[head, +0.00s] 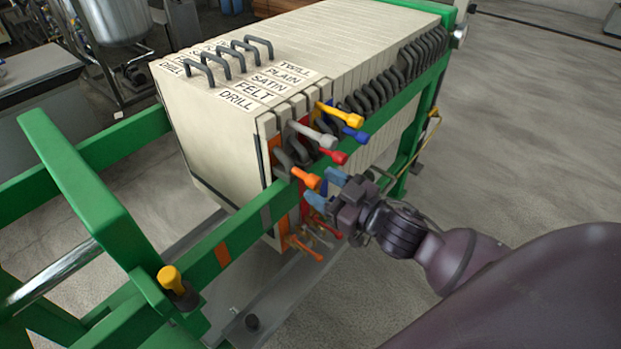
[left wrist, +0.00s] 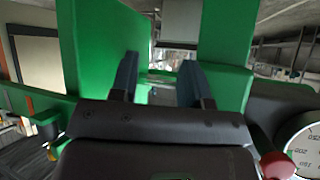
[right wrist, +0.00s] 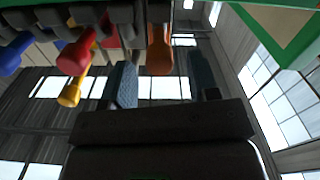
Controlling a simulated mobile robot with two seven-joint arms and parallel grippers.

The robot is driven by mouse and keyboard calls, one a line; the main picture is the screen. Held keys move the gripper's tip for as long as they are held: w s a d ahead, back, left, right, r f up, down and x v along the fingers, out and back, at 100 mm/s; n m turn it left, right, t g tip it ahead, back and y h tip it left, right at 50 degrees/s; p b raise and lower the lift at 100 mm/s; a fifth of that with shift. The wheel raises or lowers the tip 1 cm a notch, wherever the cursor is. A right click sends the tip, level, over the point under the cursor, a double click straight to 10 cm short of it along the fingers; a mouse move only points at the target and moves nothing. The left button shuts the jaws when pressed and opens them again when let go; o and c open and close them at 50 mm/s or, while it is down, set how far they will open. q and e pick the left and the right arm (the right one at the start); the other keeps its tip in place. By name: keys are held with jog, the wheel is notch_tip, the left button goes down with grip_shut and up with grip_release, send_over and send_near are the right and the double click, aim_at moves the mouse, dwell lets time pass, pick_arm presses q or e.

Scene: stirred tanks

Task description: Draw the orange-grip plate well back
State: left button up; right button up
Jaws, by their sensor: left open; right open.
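The orange grip (head: 306,178) sticks out from the side of the plate pack, low and nearest the front of the row of coloured grips. Its plate is near the front, by the DRILL label (head: 237,99); I cannot tell exactly which plate bears it. My right gripper (head: 324,187) is open just outside the orange grip. In the right wrist view the orange grip (right wrist: 160,52) shows ahead of and between the open fingers (right wrist: 163,84), not clasped. My left gripper (left wrist: 157,78) is open and empty before green frame parts, out of the head view.
Red (head: 334,155), grey (head: 313,134), blue (head: 356,134) and yellow (head: 339,114) grips sit close behind the orange one. A green side rail (head: 225,255) runs along the pack. A green end frame (head: 85,185) stands front left, with a gap before the pack.

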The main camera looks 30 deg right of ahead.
jog(key=shift+x, duration=1.75)
grip_shut()
